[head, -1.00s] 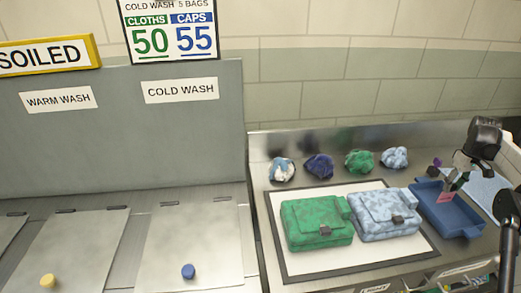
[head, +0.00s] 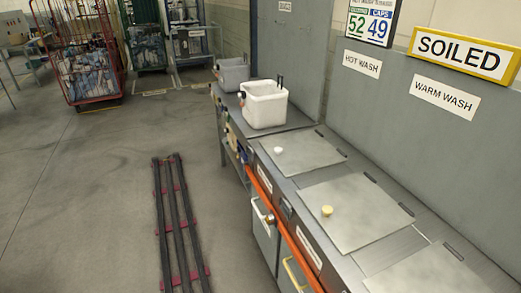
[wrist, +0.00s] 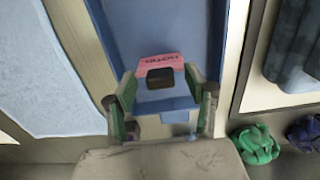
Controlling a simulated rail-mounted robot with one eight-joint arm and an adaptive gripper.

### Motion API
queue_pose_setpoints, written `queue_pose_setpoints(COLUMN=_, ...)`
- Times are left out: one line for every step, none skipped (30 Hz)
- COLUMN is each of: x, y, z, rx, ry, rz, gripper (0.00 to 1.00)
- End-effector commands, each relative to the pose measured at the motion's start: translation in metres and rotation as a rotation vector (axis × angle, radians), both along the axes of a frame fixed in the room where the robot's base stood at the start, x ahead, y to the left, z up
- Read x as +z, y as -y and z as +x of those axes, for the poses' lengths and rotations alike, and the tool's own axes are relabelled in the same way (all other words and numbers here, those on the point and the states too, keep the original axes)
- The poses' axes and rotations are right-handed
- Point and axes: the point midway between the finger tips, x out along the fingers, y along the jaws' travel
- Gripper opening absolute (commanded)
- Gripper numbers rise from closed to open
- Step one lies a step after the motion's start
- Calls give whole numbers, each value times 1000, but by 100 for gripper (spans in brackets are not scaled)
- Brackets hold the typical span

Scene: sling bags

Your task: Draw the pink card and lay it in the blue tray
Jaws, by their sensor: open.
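In the wrist view, my gripper (wrist: 162,80) is open, its two green-padded fingers spread apart over the blue tray (wrist: 160,22). The pink card (wrist: 160,62), with dark lettering, shows in front of the fingertips, against the tray floor. A small dark block (wrist: 160,78) overlaps the card's near edge between the fingers; I cannot tell if it is joined to the card. Whether the card lies flat is unclear. The head view shows neither the gripper, the card nor the tray.
In the wrist view, a light blue cloth (wrist: 75,60) lies left of the tray. A green bundle (wrist: 258,145) and a dark blue one (wrist: 305,132) lie at lower right. The head view shows a lidded counter (head: 355,213), a white bin (head: 264,104) and floor rails (head: 178,220).

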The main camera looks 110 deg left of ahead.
Motion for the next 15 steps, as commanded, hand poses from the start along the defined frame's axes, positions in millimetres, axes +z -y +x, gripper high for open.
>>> queue_pose_setpoints(x=4, y=0, z=0, rx=0, ry=0, rz=0, gripper=49)
queue_pose_setpoints(x=7, y=0, z=0, rx=0, ry=0, rz=0, gripper=49)
queue_pose_setpoints(x=12, y=0, z=0, rx=0, ry=0, rz=0, gripper=49)
queue_pose_setpoints(x=17, y=0, z=0, rx=0, ry=0, rz=0, gripper=49)
queue_pose_setpoints(x=22, y=0, z=0, rx=0, ry=0, rz=0, gripper=49)
queue_pose_setpoints(x=29, y=0, z=0, rx=0, ry=0, rz=0, gripper=49)
queue_pose_setpoints(x=36, y=0, z=0, rx=0, ry=0, rz=0, gripper=49)
queue_pose_setpoints(x=42, y=0, z=0, rx=0, ry=0, rz=0, gripper=49)
queue_pose_setpoints(x=50, y=0, z=0, rx=0, ry=0, rz=0, gripper=49)
queue_pose_setpoints(x=56, y=0, z=0, rx=0, ry=0, rz=0, gripper=49)
queue_pose_setpoints(x=62, y=0, z=0, rx=0, ry=0, rz=0, gripper=49)
queue_pose_setpoints(x=70, y=0, z=0, rx=0, ry=0, rz=0, gripper=49)
queue_pose_setpoints(x=76, y=0, z=0, rx=0, ry=0, rz=0, gripper=49)
queue_pose_setpoints(x=81, y=0, z=0, rx=0, ry=0, rz=0, gripper=49)
queue_pose_setpoints(x=88, y=0, z=0, rx=0, ry=0, rz=0, gripper=49)
